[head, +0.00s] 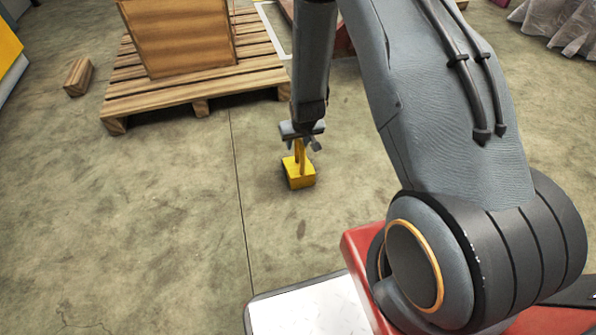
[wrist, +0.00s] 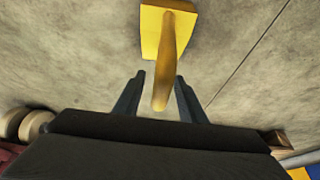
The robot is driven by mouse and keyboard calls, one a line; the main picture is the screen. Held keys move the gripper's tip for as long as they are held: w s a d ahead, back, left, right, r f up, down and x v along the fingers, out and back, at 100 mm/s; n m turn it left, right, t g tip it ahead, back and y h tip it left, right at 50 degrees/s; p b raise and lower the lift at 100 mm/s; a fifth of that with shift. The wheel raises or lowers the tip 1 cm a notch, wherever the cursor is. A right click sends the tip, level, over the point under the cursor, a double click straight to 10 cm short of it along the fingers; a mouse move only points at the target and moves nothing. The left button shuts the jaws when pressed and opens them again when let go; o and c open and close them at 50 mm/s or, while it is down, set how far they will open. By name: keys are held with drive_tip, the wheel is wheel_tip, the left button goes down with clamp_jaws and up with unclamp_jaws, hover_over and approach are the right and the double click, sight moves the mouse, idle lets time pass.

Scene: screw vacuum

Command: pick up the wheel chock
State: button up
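The yellow wheel chock (head: 299,175) sits on the concrete floor with its handle pointing up, near the middle of the head view. In the wrist view, the chock's body (wrist: 155,35) is at the top and its handle reaches down toward my gripper (wrist: 160,96). My gripper (head: 301,143) points down over the chock. Its two fingers are apart, one on each side of the handle's end. A gap shows on both sides of the handle in the wrist view, so the gripper looks open around it and not closed on it.
A wooden pallet (head: 192,91) with a brown crate (head: 178,38) stands behind and left of the chock. A small wooden block (head: 78,77) lies left of the pallet. Grey draped material (head: 560,22) is at the back right. The floor left of the chock is clear.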

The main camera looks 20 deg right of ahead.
drive_tip(key=shift+w+f, duration=0.2)
drive_tip(key=shift+f, duration=0.3)
clamp_jaws()
drive_tip(key=shift+r, duration=0.1)
idle(0.9)
